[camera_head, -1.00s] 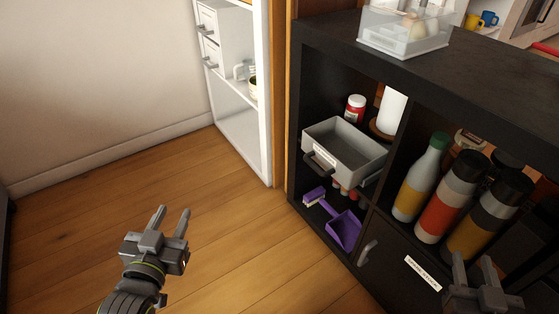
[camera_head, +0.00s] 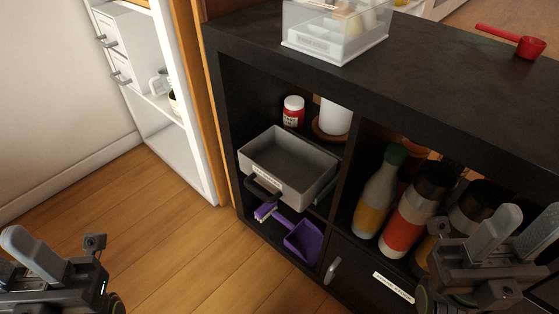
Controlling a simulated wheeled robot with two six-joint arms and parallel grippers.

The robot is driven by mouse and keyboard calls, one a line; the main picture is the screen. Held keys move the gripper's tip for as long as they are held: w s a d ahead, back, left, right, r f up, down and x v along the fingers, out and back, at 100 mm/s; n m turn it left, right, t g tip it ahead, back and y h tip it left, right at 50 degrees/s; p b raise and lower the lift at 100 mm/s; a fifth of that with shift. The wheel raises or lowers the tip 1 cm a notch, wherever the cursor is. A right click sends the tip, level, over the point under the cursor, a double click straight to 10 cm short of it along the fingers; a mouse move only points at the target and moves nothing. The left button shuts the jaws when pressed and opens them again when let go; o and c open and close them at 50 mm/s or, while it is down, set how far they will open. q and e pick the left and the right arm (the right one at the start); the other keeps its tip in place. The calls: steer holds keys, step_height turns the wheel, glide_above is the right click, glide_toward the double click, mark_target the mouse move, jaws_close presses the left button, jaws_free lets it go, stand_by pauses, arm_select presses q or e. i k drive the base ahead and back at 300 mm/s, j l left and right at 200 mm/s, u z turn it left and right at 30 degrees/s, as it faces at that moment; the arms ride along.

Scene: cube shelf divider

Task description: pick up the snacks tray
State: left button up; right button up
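A grey open-topped tray (camera_head: 288,167) with a white front label and a dark handle sits in the upper left part of the black shelf unit, its front jutting out. It looks empty, and I cannot read its label. My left gripper (camera_head: 16,250) is at the lower left edge, partly cut off, over the floor and well apart from the tray. Its fingers look spread and empty. My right gripper (camera_head: 515,232) is at the lower right, in front of the bottles, with its fingers apart and nothing between them.
A clear labelled bin (camera_head: 335,35) and a red scoop (camera_head: 515,40) are on the shelf top. A red-and-white jar (camera_head: 293,111) stands behind the tray. A purple dustpan (camera_head: 304,241) lies below. Several bottles (camera_head: 407,222) stand to the right. The floor at left is clear.

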mark_target(295, 171)
steer(key=z, duration=0.2)
steer(key=i+j+z, duration=0.1)
steer(key=j+z, duration=0.3)
steer(key=i+j+z, duration=0.1)
steer(key=j+z, duration=0.8)
steer(key=j, duration=0.7)
steer(key=k+j+z, duration=0.1)
steer(key=j, duration=0.65)
